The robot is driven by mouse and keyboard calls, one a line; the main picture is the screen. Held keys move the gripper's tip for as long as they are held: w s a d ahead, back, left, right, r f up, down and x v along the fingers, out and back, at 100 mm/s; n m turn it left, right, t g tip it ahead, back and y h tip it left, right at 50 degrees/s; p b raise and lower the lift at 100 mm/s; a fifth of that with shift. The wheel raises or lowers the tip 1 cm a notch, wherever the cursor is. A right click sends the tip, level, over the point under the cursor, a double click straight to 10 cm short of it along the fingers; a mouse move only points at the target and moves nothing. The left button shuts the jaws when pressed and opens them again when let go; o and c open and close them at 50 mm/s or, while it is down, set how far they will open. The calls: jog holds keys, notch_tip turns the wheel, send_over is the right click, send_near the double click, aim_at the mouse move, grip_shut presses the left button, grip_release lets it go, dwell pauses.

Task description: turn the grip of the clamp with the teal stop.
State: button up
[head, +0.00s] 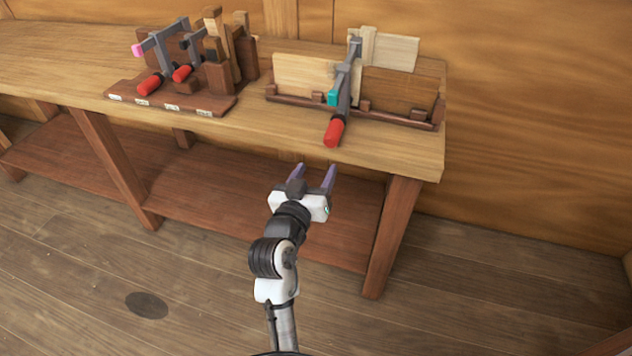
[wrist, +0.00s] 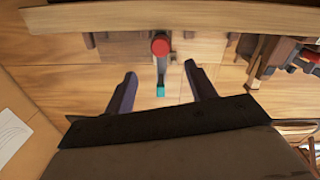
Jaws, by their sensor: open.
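The clamp with the teal stop (head: 333,98) stands on the right part of the bench, set over upright wooden boards. Its red grip (head: 334,132) points toward me at the bench's front edge. In the wrist view the red grip (wrist: 160,45) shows end-on, with the teal stop (wrist: 160,91) below it. My gripper (head: 315,172) is open and empty, in front of the bench edge and below the grip, apart from it. In the wrist view its two fingers (wrist: 160,82) stand to the left and right of the clamp's line. Nothing is between the fingertips that touches them.
A wooden rack (head: 170,98) on the left of the bench holds other red-gripped clamps, one with a pink stop (head: 138,50). Boards (head: 400,92) stand in a low dark holder around the clamp. The bench top (head: 270,125) between rack and holder is clear. A lower shelf (head: 215,190) runs below.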

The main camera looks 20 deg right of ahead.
jog(key=shift+s+d+f+m+y+b, duration=0.1)
jog(key=shift+s+m+y+b, duration=0.1)
jog(key=shift+m+b, duration=0.45)
jog(key=shift+s+m+y+b, duration=0.2)
jog(key=shift+m+b, duration=0.25)
jog(key=shift+m, duration=0.4)
